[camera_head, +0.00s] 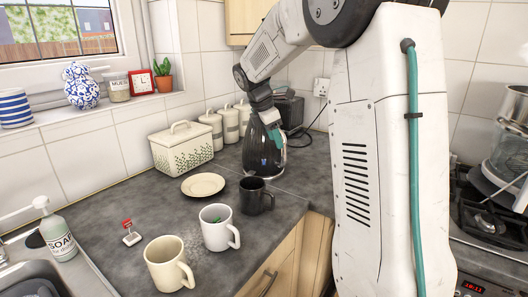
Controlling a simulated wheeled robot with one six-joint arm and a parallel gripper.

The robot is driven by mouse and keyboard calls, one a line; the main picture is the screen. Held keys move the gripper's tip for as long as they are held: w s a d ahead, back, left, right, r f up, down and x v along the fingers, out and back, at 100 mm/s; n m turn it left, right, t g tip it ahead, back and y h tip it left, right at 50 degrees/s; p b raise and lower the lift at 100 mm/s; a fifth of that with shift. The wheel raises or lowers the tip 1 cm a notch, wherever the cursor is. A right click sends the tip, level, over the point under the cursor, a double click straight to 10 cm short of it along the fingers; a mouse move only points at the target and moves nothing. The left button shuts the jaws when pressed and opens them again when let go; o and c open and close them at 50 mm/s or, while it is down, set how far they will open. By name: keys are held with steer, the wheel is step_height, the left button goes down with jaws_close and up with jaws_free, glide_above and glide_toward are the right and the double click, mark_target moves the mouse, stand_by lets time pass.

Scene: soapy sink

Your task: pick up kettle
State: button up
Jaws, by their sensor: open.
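The kettle (261,153) appears as a dark, glassy, rounded vessel standing upright on the grey worktop, at the corner near the back wall. My gripper (272,132) reaches down over its upper part from above, with a teal part showing in front of the dark body. The jaws are open. The gripper overlaps the top of the kettle in the picture, and I cannot tell whether it touches it. The kettle's lid and handle are largely hidden or hard to make out.
A bread bin (183,150) and canisters (229,124) stand left of the kettle, a toaster (289,110) behind it. A plate (203,185), black mug (251,196), white mug (216,234) and cream mug (166,265) stand in front. The worktop's left middle is mostly clear.

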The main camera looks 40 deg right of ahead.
steer(key=r+n, duration=0.2)
steer(key=n, duration=0.1)
glide_above(281, 163)
step_height(281, 163, down, 8)
steer(key=shift+d+r, duration=0.1)
steer(key=shift+r, duration=0.15)
jaws_close()
steer(key=shift+w+r+t, duration=0.1)
steer(key=shift+r+t, duration=0.05)
steer(key=shift+t, duration=0.15)
stand_by(0.9)
